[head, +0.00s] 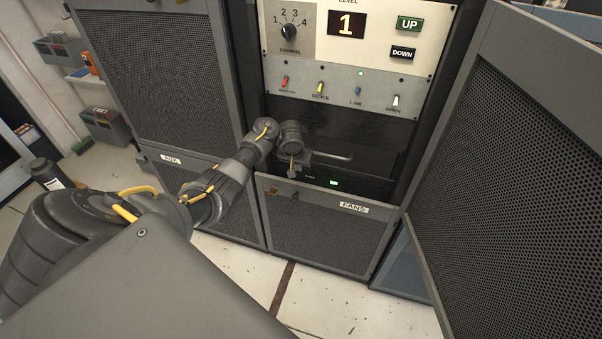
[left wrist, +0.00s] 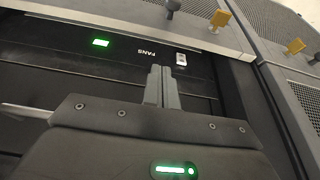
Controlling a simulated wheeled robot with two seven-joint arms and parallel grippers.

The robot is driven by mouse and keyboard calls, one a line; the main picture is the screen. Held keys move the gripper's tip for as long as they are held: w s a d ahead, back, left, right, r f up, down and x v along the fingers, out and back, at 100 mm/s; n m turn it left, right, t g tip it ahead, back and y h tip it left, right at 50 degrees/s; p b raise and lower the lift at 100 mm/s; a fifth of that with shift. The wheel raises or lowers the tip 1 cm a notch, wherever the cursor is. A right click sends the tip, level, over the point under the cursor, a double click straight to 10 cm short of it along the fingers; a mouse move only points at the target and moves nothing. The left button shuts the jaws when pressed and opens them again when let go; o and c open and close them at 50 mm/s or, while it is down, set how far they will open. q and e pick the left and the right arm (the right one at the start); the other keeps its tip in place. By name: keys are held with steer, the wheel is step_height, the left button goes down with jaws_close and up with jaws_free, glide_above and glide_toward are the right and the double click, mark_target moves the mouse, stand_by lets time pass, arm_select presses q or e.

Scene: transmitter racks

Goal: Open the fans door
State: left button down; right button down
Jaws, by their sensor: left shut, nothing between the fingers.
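The fans door (head: 325,235) is a grey mesh panel low in the middle rack, with a white FANS label at its upper right. It looks shut, flush with its frame. A small yellow tab (head: 272,192) sits at its upper left; a yellow tab (left wrist: 220,19) and a dark knob also show in the left wrist view. My left gripper (head: 291,172) is over the dark opening just above the door's top edge, near its left end. In the left wrist view its fingers (left wrist: 162,86) are together and empty, pointing toward a small FANS marking and white switch (left wrist: 181,59). My right gripper is out of view.
A large mesh door (head: 515,170) stands swung open on the right. The control panel (head: 345,95) with dial, buttons and coloured switches is above the opening. A green light (head: 333,183) glows inside. The AUX door (head: 215,195) is on the left. Floor before the racks is clear.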

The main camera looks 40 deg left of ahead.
arm_select(q)
steer(key=b+x, duration=0.3)
steer(key=x, duration=0.7)
steer(key=shift+f+b, duration=0.1)
steer(key=shift+b, duration=0.25)
steer(key=shift+d, duration=0.1)
